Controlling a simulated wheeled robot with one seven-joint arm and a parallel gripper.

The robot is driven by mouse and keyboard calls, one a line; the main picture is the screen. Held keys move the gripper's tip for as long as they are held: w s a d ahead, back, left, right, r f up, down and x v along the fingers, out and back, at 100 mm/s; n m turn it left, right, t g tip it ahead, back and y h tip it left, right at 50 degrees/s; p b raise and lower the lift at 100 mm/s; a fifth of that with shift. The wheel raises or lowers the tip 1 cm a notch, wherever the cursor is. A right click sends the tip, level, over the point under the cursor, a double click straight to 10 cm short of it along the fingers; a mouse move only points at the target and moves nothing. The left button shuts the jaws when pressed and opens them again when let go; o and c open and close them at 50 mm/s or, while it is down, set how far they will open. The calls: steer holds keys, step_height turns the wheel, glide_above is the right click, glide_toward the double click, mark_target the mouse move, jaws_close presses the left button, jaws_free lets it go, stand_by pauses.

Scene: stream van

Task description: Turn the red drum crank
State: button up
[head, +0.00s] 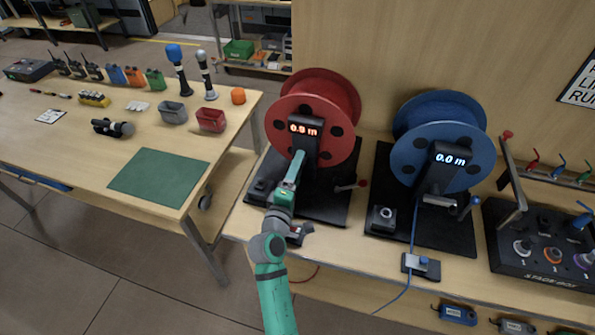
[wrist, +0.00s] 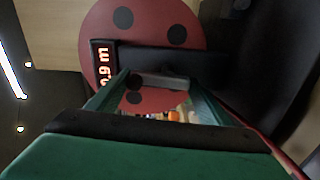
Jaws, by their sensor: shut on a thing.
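The red drum (head: 344,100) stands on a black base, with a display (head: 304,128) reading 0.9 m on its front post. My gripper (head: 298,160) is in front of this post, and its fingertips are close to the drum face. In the wrist view, my gripper (wrist: 160,92) is shut on a dark grey cylindrical grip, the red drum crank (wrist: 158,80), which lies across between the fingertips. The drum face (wrist: 150,22) and the display show behind it. In the head view the held crank is mostly hidden by my gripper.
A lever with a red knob (head: 362,183) stands at the right of the red drum's base. The blue drum (head: 440,120) is to the right; its display reads 0.0 m. A black stage box (head: 540,262) is farther right. A table with a green mat (head: 158,177) is left.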

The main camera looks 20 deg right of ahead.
steer(key=shift+w+f+n, duration=0.1)
steer(key=shift+f+n, duration=0.05)
steer(key=shift+n, duration=0.35)
steer(key=shift+a, duration=0.2)
steer(key=o, duration=1)
steer(key=shift+d, duration=0.15)
steer(key=shift+o, duration=0.2)
steer(key=v, duration=1.1)
steer(key=shift+w, duration=0.1)
